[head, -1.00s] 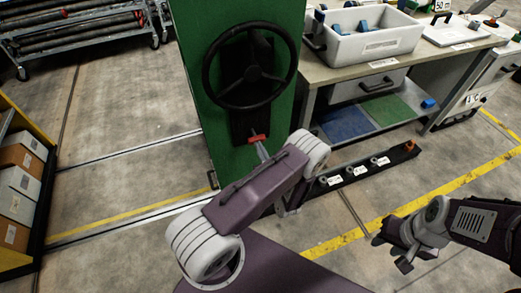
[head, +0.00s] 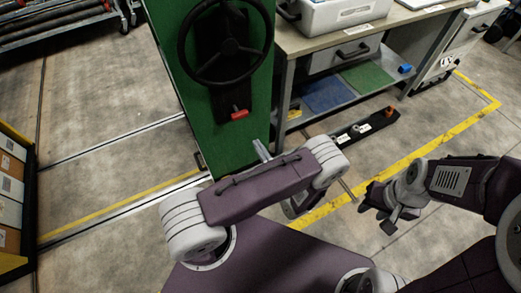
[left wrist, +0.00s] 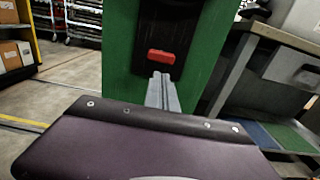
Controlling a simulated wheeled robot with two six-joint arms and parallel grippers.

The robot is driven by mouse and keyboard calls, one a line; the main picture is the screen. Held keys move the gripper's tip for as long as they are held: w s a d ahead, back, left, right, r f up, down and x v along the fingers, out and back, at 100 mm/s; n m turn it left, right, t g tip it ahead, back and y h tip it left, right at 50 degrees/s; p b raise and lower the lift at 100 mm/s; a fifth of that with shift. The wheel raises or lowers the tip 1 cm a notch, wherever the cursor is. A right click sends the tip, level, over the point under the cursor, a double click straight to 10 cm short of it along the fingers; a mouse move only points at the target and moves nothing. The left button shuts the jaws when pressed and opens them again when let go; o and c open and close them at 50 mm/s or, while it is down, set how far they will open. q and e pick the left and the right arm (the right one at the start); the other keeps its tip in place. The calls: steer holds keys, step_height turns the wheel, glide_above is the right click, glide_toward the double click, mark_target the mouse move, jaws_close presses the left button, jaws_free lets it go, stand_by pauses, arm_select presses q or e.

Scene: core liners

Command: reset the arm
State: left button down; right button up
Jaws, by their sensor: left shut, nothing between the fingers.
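My left gripper (head: 261,149) is shut and empty, in front of the green panel. In the left wrist view its closed fingers (left wrist: 162,92) point at the panel, just below a red handle (left wrist: 161,56). The red handle also shows in the head view (head: 239,114), below a black handwheel (head: 222,42) on the green panel (head: 235,158). The fingertips look apart from the handle. My right gripper (head: 382,208) is at the right, over bare floor, with its fingers spread and nothing between them.
A workbench (head: 335,38) with a white bin (head: 345,12) stands right of the panel. A low black rail (head: 366,130) with labels lies on the floor before it. A shelf of boxes (head: 10,185) stands at the left. Floor between shelf and panel is clear.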

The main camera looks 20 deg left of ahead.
arm_select(q)
steer(key=shift+v, duration=1.1)
steer(key=shift+s+a+r, duration=0.1)
steer(key=shift+a+r, duration=0.05)
